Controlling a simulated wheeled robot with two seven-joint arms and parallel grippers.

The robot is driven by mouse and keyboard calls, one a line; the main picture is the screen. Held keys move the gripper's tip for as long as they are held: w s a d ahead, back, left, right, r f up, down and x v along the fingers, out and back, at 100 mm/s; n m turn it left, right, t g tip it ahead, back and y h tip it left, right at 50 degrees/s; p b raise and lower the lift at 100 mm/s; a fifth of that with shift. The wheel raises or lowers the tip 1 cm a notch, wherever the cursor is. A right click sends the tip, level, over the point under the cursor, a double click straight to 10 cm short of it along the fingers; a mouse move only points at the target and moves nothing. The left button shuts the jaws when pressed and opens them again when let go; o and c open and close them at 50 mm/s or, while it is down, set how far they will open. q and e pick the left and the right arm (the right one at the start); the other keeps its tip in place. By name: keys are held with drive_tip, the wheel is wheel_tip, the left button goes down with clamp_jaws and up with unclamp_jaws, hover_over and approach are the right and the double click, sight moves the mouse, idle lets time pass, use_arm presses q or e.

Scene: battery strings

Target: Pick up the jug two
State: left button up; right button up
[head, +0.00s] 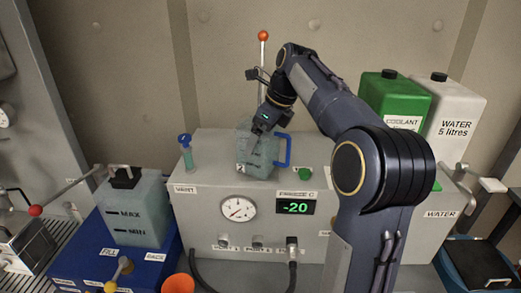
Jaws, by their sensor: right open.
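A translucent greenish jug (250,158) with a blue handle (286,150) stands upright on top of the grey machine. A small mark on its lower left front may be a number, but it is too small to read surely. My right gripper (262,124) is at the top of the jug, pointing down, and hides part of its rim. It is open; I cannot tell whether its fingers touch the jug. My left gripper is not in view.
The grey machine (195,215) has a gauge and a display reading -20. A blue-capped tube (186,152) stands on its left. A MAX/MIN tank (135,212) is at left; green coolant (395,95) and white water (455,115) containers stand right.

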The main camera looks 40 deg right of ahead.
drive_tip(key=shift+w+f, duration=0.15)
drive_tip(key=shift+f, duration=0.3)
drive_tip(key=c, duration=1.2)
drive_tip(key=shift+c, duration=1)
drive_tip(key=shift+r, duration=0.15)
